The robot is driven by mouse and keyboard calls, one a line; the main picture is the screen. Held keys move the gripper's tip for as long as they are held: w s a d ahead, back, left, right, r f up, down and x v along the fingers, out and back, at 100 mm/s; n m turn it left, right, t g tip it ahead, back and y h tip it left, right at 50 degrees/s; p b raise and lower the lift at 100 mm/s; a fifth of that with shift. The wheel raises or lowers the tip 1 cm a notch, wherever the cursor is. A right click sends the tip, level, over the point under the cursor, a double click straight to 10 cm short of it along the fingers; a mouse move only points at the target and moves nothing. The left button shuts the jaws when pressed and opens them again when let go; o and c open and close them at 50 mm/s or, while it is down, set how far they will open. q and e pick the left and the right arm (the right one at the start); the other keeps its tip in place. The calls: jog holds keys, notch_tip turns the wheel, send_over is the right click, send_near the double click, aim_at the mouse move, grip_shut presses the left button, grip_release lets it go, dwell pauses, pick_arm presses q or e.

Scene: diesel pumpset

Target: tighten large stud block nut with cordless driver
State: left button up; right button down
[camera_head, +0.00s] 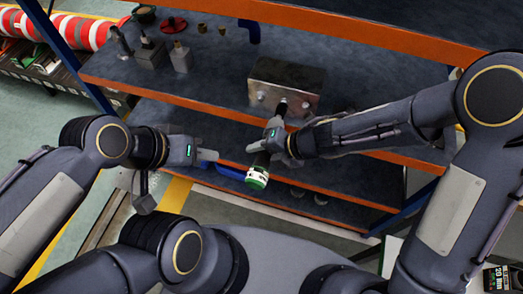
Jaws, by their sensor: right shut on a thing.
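The cordless driver (258,177) has a white and green end low in the picture and a dark nose pointing up at the stud block. My right gripper (275,140) is shut on the driver's dark body. The metal stud block (287,76) sits on the blue-grey shelf, with light round studs or nuts on its front face. The driver's nose reaches the lower front of the block. I cannot tell whether it is seated on the large nut, which is hidden there.
The shelf unit (205,119) has orange edges and blue posts. Small metal parts (181,57) stand on the shelf to the left of the block. Red and white rolls (85,33) lie at the far left. The shelf right of the block is clear.

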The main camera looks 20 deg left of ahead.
jog(key=shift+w+r+p, duration=0.1)
jog(key=shift+w+p, duration=0.7)
dwell(1.8)
jog(key=shift+w, duration=0.4)
dwell(1.2)
jog(key=shift+s, duration=0.1)
dwell(0.7)
